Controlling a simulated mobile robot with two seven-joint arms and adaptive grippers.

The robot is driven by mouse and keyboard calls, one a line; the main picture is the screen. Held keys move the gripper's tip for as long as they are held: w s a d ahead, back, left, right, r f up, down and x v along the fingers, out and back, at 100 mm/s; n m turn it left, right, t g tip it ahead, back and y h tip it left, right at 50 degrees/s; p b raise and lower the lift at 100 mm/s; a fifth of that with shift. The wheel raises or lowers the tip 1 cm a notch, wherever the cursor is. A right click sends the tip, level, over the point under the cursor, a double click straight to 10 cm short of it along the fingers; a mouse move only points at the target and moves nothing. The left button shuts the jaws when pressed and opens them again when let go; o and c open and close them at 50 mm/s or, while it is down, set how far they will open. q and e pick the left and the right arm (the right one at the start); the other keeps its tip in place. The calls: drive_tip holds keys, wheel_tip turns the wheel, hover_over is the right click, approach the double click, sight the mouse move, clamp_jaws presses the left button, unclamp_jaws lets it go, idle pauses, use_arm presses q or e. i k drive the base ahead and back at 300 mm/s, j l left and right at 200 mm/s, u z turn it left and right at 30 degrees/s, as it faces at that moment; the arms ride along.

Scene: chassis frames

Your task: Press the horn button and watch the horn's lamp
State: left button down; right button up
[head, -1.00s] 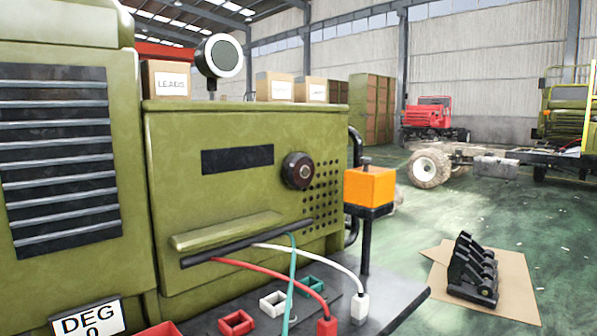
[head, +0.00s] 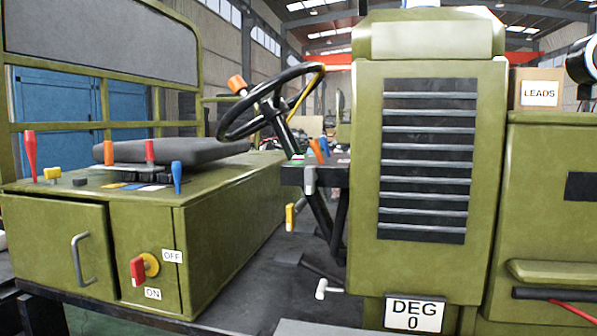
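I cannot pick out a horn button for certain. A black steering wheel (head: 272,102) with an orange knob (head: 237,84) stands in the middle; its hub is seen edge-on. Below it is a small black panel (head: 318,175) with a green piece (head: 297,160) and small orange and blue levers. A round black-rimmed fixture (head: 582,60) is cut off at the right edge; whether it is the horn or its lamp I cannot tell. No lit lamp is clear. Neither of my grippers is in view.
A green seat box (head: 230,222) at left carries a grey seat (head: 190,150), several coloured levers and a red ON/OFF switch (head: 138,270). A "LEADS" box (head: 538,88) is at right.

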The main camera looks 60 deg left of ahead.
sight(80, 181)
drive_tip(key=k+j+z, duration=0.1)
drive_tip(key=k+j, duration=1.2)
drive_tip(key=j, duration=0.3)
drive_tip(key=k+j+z, duration=0.1)
drive_tip(key=k+j, duration=1.25)
drive_tip(key=j, duration=0.15)
